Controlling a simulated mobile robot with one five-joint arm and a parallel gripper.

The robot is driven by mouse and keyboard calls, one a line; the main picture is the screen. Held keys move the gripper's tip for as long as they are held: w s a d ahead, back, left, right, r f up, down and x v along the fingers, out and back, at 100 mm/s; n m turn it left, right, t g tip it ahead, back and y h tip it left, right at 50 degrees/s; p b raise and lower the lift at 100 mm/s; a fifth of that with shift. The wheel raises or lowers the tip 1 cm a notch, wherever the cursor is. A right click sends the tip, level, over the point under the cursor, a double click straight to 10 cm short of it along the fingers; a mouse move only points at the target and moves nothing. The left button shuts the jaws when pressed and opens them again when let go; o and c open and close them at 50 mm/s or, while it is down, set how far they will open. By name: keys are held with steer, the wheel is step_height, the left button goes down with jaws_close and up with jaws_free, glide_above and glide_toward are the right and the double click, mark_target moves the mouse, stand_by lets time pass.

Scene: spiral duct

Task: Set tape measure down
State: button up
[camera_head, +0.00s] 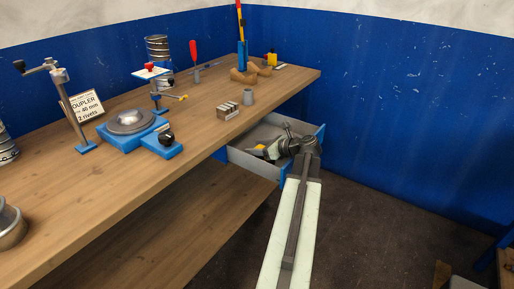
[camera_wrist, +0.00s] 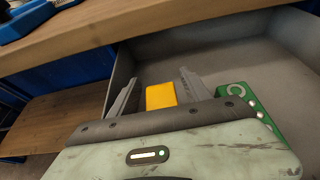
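The tape measure appears to be the small yellow block (camera_wrist: 161,95) in the wrist view, low inside the open drawer (camera_wrist: 225,60). It also shows as a yellow spot (camera_head: 260,147) in the head view. My gripper (camera_wrist: 157,86) reaches into the drawer, with one finger on each side of the yellow block. The fingers look open. The block's near part is hidden behind my wrist. My gripper (camera_head: 268,151) is small in the head view.
A green object (camera_wrist: 242,97) lies in the drawer right of my gripper. The drawer's far floor is bare.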

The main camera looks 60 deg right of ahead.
steer(key=shift+r+p, duration=0.45)
steer(key=p+v, duration=0.4)
steer(key=v, duration=0.8)
steer(key=shift+r+p, duration=0.15)
steer(key=shift+p, duration=0.25)
